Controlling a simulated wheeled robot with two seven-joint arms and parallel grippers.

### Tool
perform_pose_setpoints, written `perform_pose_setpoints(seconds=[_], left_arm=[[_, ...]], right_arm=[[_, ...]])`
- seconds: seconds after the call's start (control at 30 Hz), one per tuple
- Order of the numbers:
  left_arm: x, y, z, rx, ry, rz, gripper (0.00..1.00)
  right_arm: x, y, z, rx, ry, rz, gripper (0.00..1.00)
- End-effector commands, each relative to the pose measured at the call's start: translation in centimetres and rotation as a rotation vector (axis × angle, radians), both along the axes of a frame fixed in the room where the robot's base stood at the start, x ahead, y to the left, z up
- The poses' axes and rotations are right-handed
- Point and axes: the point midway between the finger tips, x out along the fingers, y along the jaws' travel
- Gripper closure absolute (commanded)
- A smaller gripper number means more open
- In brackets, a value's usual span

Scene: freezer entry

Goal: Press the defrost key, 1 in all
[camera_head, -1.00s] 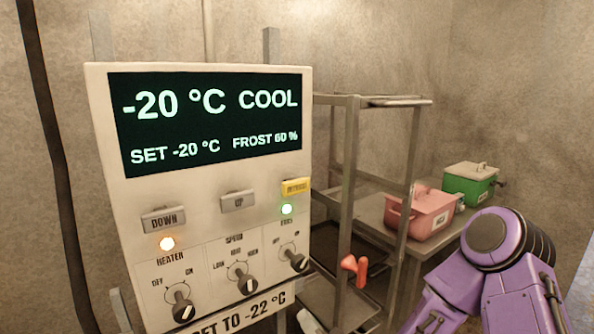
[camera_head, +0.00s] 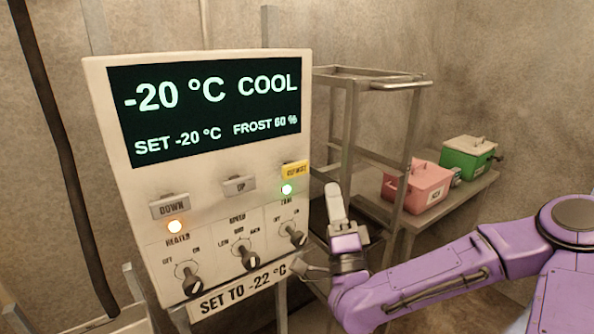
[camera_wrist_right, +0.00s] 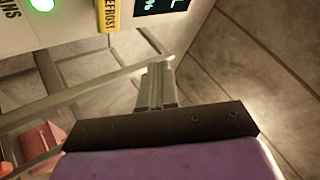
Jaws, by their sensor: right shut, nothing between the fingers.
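The yellow defrost key (camera_head: 295,170) is at the right end of the key row on the white control panel (camera_head: 210,167). It also shows at the top of the right wrist view (camera_wrist_right: 108,15). The display (camera_head: 205,108) reads -20 °C COOL, SET -20 °C, FROST 60 %. My right gripper (camera_head: 333,188) is shut and empty, pointing up, just right of the panel and a little below the defrost key, apart from it in the picture. Its shut fingers (camera_wrist_right: 158,72) show in the right wrist view. My left gripper is not in view.
Grey DOWN (camera_head: 169,207) and UP (camera_head: 239,186) keys sit left of the defrost key. Lit lamps and several knobs are below. A metal rack (camera_head: 352,140) stands behind my gripper. A pink box (camera_head: 418,187) and a green box (camera_head: 468,157) stand on a shelf at right.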

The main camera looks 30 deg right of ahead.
Motion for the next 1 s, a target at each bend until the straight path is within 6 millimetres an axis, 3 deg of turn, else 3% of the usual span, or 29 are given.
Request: perform_pose_setpoints(seconds=[0.5, 0.7, 1.0], left_arm=[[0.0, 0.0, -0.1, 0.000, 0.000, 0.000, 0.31], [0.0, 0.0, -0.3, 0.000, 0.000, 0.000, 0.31], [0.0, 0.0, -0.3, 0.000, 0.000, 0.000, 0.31]], right_arm=[[7.0, 0.6, -0.2, -0.002, 0.001, 0.001, 1.00], [8.1, 0.7, -0.1, 0.000, 0.000, 0.001, 1.00], [8.2, 0.7, 0.0, 0.001, 0.001, 0.002, 1.00]])
